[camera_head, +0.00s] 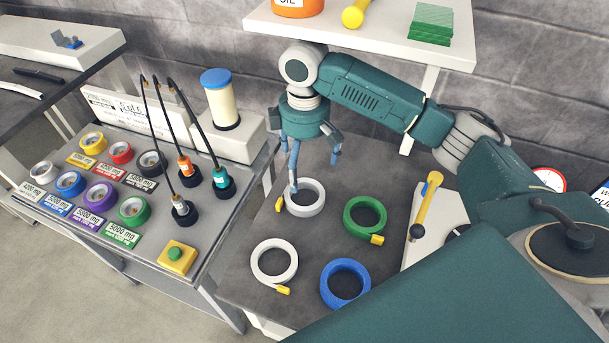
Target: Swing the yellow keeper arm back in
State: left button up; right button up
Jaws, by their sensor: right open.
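The yellow keeper arm (426,207) is a slim bar with a black knob at its near end. It lies along the left part of a white plate (452,211), and my right arm covers part of the plate's right side. My right gripper (314,172) is open and empty, pointing down, to the left of the keeper arm and well apart from it. One fingertip overlaps the rim of a white strip coil (318,208) in the picture; I cannot tell if it touches. My left gripper is not in view.
On the dark table (238,265) lie a green coil (351,225), a blue coil (326,292) and another white coil (256,271). A grey stand (150,240) with coloured reels is at left. A white shelf (375,38) overhangs the back.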

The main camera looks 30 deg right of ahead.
aim_at(435, 178)
jog(key=k+j, duration=0.5)
jog(key=k, duration=0.2)
jog(key=k+j, duration=0.45)
jog(key=k, duration=0.2)
